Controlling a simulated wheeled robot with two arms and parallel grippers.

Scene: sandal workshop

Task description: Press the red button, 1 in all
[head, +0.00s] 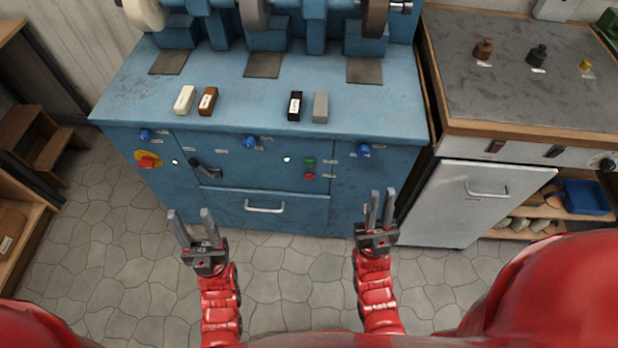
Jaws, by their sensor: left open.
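A small round red button (309,176) sits on the front panel of the blue machine cabinet (260,185), just below a green button (309,162). A red knob on a yellow plate (147,161) is at the left end of the same panel. My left gripper (189,212) is open and empty, in front of the cabinet's lower left. My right gripper (383,192) is to the right of the red button and apart from it. Its fingers look close together with a narrow gap, and nothing shows between them.
Blue knobs (250,142), a black lever (205,168) and a drawer handle (265,208) are on the cabinet front. Small blocks (321,107) lie on top. A grey-topped bench (510,100) stands at right, wooden steps (35,140) at left. The stone floor between my arms is clear.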

